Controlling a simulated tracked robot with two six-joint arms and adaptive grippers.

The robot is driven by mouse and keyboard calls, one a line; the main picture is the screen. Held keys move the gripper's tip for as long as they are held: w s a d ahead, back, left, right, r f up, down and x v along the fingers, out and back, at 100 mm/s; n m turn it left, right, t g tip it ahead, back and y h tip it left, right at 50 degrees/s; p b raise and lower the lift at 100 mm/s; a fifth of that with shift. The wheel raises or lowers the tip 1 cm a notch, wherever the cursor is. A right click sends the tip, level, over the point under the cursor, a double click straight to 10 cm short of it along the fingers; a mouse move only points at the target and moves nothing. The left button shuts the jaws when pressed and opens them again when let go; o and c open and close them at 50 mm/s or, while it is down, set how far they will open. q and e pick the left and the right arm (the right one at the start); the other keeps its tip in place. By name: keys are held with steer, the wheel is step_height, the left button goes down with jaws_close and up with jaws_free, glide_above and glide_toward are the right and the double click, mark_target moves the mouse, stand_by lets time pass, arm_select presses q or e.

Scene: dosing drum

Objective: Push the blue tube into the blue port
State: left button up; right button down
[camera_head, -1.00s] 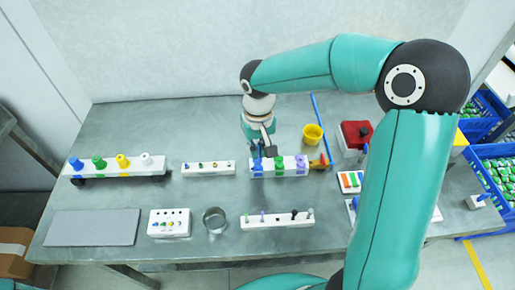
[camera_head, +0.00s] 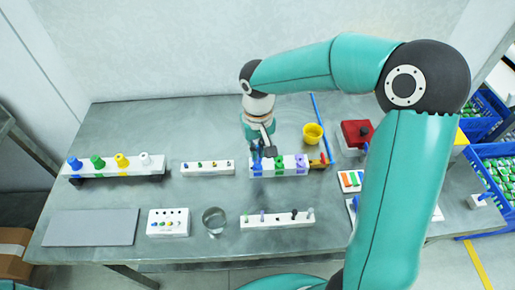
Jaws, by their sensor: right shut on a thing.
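A white rack (camera_head: 266,174) right of the table's middle carries blue, green and purple parts in a row. The blue tube (camera_head: 257,165) is at its left end, beneath my right gripper (camera_head: 261,153). My right gripper points down and is shut on the blue tube; the fingers hide part of it. I cannot tell how deep the tube sits in the rack. A blue port cannot be told apart there; a separate blue-topped piece (camera_head: 75,163) stands at the left end of the far-left rack. My left gripper is not in view.
A yellow cup (camera_head: 313,132) and a red box (camera_head: 356,133) stand right of the gripper. A small white block (camera_head: 207,168) lies left of it, another long white block (camera_head: 277,219) in front. A metal ring-shaped cup (camera_head: 214,220) stands nearer. The back left tabletop is clear.

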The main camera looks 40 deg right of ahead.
steer(key=shift+f+b, duration=1)
steer(key=shift+f, duration=0.25)
steer(key=c, duration=1.2)
jaws_free()
steer(key=shift+r, duration=0.1)
steer(key=shift+r, duration=0.1)
step_height(320, 180, up, 12)
steer(key=shift+f, duration=0.15)
